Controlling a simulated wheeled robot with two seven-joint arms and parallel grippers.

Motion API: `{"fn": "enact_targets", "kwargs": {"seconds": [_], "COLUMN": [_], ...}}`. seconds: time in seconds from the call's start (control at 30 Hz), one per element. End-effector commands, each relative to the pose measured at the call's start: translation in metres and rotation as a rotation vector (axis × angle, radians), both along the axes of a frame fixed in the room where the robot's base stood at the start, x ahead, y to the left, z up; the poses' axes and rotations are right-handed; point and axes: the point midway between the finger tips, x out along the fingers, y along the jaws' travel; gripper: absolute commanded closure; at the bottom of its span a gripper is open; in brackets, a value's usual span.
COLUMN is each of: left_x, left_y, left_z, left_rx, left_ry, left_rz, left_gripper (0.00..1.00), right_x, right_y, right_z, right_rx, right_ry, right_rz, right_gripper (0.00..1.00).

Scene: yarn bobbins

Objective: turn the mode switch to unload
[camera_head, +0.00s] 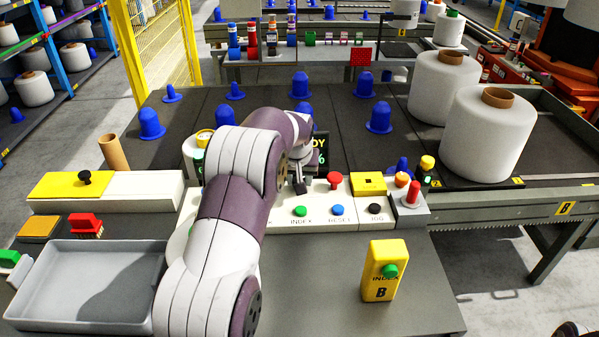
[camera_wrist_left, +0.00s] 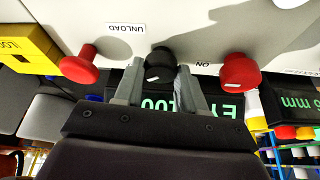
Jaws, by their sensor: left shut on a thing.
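I cannot tell clearly which label the knob's mark points to. My right gripper is not in view.
A red button (camera_wrist_left: 78,66) and another red button (camera_wrist_left: 240,72) flank the knob. Green (camera_head: 300,211), blue (camera_head: 337,210) and black (camera_head: 376,209) buttons line the panel front. A yellow INDEX box (camera_head: 384,270) and a grey tray (camera_head: 90,285) stand nearer.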

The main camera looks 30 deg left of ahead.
Motion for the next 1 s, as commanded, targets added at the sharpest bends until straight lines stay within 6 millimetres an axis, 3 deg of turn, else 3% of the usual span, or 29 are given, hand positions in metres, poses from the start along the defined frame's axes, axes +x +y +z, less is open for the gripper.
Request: {"fn": "enact_targets", "kwargs": {"seconds": [0.1,0.3,0.7,1.0], "left_x": [0.0,0.0,0.0,0.0], "left_y": [0.001,0.002,0.004,0.004], "left_z": [0.006,0.003,0.0,0.0], "left_rx": [-0.001,-0.001,0.001,0.001], "left_ry": [0.001,0.0,-0.003,-0.001], "left_rz": [-0.091,-0.262,-0.541,-0.638], "left_gripper": [0.91,0.91,0.91,0.91], "right_x": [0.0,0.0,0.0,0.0], "right_y": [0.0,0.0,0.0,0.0], "right_z": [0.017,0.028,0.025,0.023], "right_rx": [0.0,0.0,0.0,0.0], "right_ry": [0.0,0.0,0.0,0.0], "right_rz": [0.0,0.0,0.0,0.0], "right_gripper": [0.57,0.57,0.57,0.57]}}
